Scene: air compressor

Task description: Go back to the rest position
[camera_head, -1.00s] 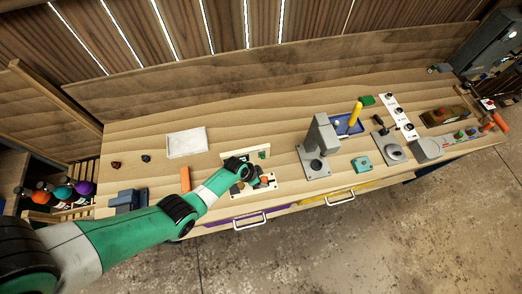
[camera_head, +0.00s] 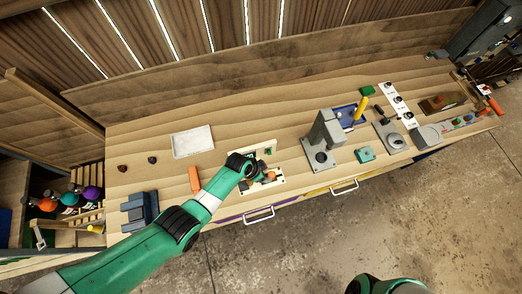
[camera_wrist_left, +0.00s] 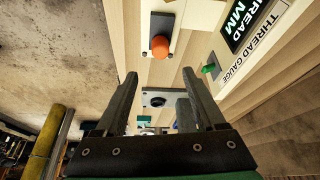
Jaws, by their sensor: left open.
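My left gripper (camera_head: 262,179) is over the white-based thread gauge fixture (camera_head: 275,185) near the front edge of the workbench. In the left wrist view my left gripper (camera_wrist_left: 160,88) has its two dark fingers apart, with no held object visible between them. An orange-red knob (camera_wrist_left: 160,46) on a grey plate and a green knob (camera_wrist_left: 208,70) lie ahead of the fingers. A label (camera_wrist_left: 250,45) reads THREAD GAUGE. A green part of my right arm shows at the bottom edge of the head view; its gripper is out of frame.
Drawer handles (camera_head: 258,216) project from the front.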

